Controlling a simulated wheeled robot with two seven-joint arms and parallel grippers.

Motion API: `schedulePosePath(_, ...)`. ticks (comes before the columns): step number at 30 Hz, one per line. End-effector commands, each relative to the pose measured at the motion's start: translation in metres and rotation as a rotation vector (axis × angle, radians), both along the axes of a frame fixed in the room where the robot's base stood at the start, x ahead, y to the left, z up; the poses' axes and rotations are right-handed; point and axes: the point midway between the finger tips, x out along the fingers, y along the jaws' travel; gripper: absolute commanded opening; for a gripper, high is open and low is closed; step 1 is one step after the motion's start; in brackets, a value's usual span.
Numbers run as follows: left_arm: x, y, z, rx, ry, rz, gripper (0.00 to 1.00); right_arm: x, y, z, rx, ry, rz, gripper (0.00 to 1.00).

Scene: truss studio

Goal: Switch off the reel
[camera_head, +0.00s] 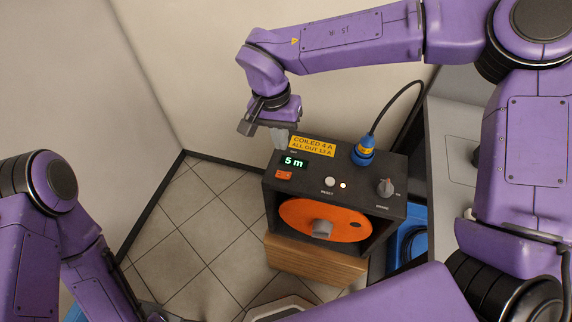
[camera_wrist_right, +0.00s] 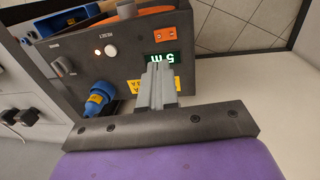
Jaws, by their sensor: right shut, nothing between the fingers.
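The reel (camera_head: 385,212) is a dark box with an orange drum (camera_head: 298,214) in its open front. Its top has a green display reading "5 m" (camera_head: 293,161), an orange rocker switch (camera_head: 284,174), a white reset button (camera_head: 330,182), a lit lamp (camera_head: 343,185) and a grey knob (camera_head: 385,188). The rocker also shows in the right wrist view (camera_wrist_right: 165,34). My right gripper (camera_head: 280,138) is shut and empty at the panel's back left corner, near the display and apart from the rocker. Its fingertips (camera_wrist_right: 158,75) overlap the display's edge in the wrist view. My left gripper is out of view.
A blue plug (camera_head: 363,152) with a black cable stands at the panel's back. A yellow label (camera_head: 312,146) lies behind the display. The reel sits on a wooden block (camera_head: 310,262). A grey counter (camera_head: 445,150) is at right; tiled floor is clear at left.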

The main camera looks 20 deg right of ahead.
Motion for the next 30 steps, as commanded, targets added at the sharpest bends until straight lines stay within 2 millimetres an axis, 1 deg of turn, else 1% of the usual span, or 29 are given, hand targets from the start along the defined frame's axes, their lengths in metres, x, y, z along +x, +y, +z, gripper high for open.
schedulePosePath(1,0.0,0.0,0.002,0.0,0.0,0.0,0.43,-0.002,-0.001,-0.011,-0.001,0.005,0.002,0.0)
schedulePosePath(3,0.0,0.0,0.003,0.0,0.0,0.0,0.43,-0.003,-0.002,-0.026,-0.001,0.005,0.003,0.0)
schedulePosePath(9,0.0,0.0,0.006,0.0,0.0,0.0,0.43,-0.006,-0.006,-0.069,-0.001,0.004,0.005,0.0)
schedulePosePath(12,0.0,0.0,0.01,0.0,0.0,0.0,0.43,-0.008,-0.007,-0.085,-0.001,0.004,0.004,0.0)
schedulePosePath(15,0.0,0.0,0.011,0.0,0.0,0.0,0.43,-0.008,-0.009,-0.098,-0.001,0.001,0.003,0.0)
schedulePosePath(20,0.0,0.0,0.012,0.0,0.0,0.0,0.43,-0.008,-0.009,-0.106,0.0,0.0,0.004,0.0)
schedulePosePath(30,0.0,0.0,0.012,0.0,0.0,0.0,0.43,-0.008,-0.008,-0.107,0.004,-0.003,0.008,0.0)
